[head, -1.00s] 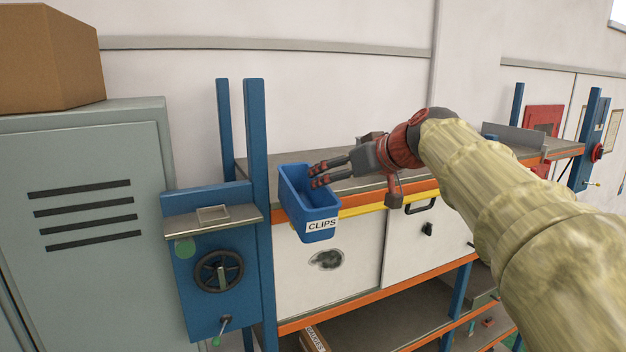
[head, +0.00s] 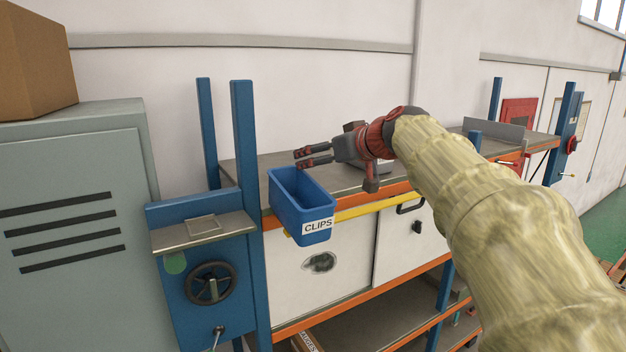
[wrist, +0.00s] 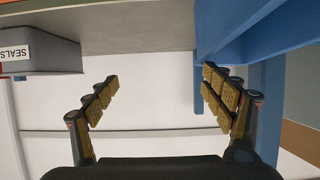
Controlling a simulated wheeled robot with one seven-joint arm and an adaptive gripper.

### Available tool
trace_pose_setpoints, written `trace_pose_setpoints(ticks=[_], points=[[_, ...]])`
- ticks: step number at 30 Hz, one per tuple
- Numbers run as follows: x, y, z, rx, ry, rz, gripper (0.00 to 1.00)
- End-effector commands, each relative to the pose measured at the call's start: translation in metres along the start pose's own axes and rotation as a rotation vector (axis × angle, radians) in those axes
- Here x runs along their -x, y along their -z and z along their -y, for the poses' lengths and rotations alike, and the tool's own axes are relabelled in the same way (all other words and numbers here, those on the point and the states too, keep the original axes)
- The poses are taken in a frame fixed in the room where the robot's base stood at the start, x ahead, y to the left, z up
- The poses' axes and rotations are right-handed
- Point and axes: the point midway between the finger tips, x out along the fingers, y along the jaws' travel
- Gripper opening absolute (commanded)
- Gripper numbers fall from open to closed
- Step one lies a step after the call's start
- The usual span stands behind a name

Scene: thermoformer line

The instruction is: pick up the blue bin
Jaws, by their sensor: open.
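The blue bin (head: 290,208) has an open top and a CLIPS label on its front. In the head view it is upright at the left end of the bench, sticking out past the front edge. My gripper (head: 300,158) is open and empty, its fingers pointing left. In the head view the fingertips appear just above the bin's back rim, apart from it. In the wrist view the fingers (wrist: 165,95) are spread with nothing between them. A blue surface at the upper right, likely the bin (wrist: 235,25), is close to one finger.
Blue posts (head: 245,170) stand left of the bin, beside a panel with a handwheel (head: 210,283). A grey SEALS bin (wrist: 45,52) shows in the wrist view. A grey cabinet (head: 75,180) with a cardboard box (head: 35,60) stands left. The bench top (head: 255,165) behind the bin is partly clear.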

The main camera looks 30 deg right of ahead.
Motion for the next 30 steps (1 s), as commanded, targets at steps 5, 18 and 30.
trace_pose_setpoints(ticks=[5,18,30], points=[[-0.027,-0.01,-0.003,-0.004,0.005,0.018,0.79],[-0.054,-0.011,-0.003,-0.001,0.002,0.011,0.79],[-0.054,-0.009,-0.003,-0.001,0.002,0.008,0.6]])
